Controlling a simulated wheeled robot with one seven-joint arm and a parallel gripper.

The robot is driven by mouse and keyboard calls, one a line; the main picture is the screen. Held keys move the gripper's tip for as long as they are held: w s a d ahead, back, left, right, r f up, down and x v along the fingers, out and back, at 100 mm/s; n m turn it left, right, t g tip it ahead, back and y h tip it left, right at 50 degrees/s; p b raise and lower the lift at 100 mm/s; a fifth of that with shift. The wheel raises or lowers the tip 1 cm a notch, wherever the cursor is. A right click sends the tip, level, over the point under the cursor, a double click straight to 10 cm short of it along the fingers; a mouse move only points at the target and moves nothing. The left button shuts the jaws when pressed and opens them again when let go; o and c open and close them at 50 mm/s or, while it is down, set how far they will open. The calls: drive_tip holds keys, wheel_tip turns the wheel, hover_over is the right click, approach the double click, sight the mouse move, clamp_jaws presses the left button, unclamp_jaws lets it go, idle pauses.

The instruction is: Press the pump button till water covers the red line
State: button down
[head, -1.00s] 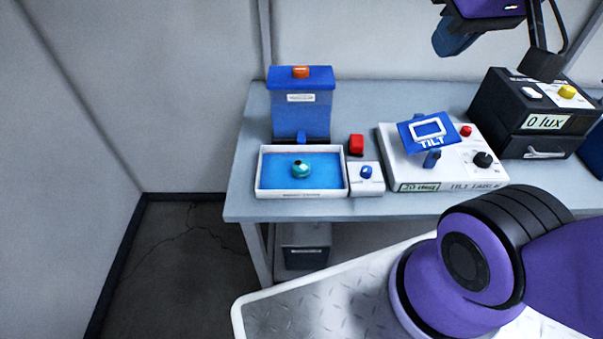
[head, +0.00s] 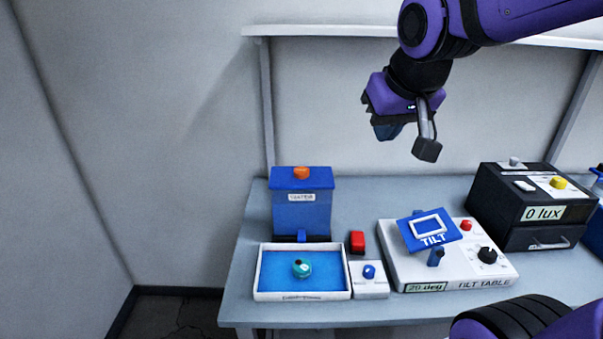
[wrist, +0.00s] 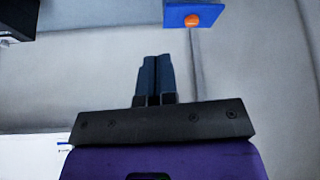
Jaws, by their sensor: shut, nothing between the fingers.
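My gripper (head: 388,132) hangs in the air above the table, right of the water tank and higher than it. Its two dark fingers are together and empty in the wrist view (wrist: 153,75). The blue water tank (head: 301,215) has a blue lid with an orange knob (head: 302,173); the knob also shows at the top of the wrist view (wrist: 192,20), apart from the fingers. A white tray (head: 302,296) with a blue inside and a teal round piece (head: 302,268) stands in front. A blue button (head: 369,271) sits on a small white box (head: 370,289). I cannot make out a red line.
A red block (head: 357,242) stands behind the small white box. The white tilt table (head: 405,268) with its blue plate is to the right, then a black box (head: 500,204) reading 0 lux. A shelf (head: 335,31) runs along the wall above. Bare table lies behind the tilt table.

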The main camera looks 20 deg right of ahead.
drive_tip(key=w+a+f+m, duration=0.1)
drive_tip(key=w+a+f, duration=0.15)
drive_tip(key=w, duration=0.85)
drive_tip(key=m+t+y, duration=0.3)
drive_tip(key=y, duration=0.1)
hover_over(304, 170)
wheel_tip(304, 170, down, 7)
drive_tip(key=shift+f, duration=0.1)
drive_tip(key=shift+f, duration=4.35)
drive_tip(key=shift+f, duration=0.1)
drive_tip(key=shift+f, duration=0.3)
